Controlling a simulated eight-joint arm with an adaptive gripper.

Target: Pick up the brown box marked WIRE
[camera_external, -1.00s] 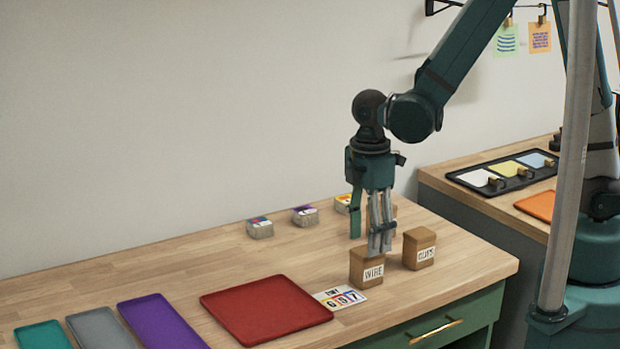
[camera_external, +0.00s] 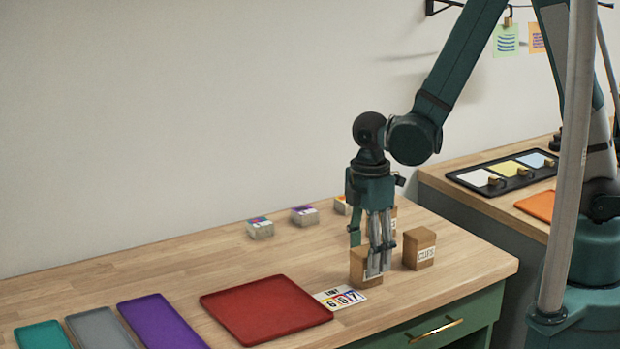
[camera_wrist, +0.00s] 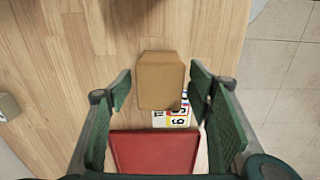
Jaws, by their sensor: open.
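The brown box marked WIRE (camera_external: 359,272) stands upright on the wooden table, just right of the number card. My gripper (camera_external: 379,262) is lowered over it, and its fingers cover much of the label in the external view. In the wrist view the plain top of the box (camera_wrist: 160,80) lies between the two spread fingers of my gripper (camera_wrist: 160,92). There is a gap on each side of the box, so the gripper is open and holds nothing.
A second brown box marked CLIPS (camera_external: 419,250) stands close on the right. The number card (camera_external: 340,298) and the red tray (camera_external: 265,312) lie to the left. Another brown box is partly hidden behind my fingers. Card stacks (camera_external: 304,216) stand at the back.

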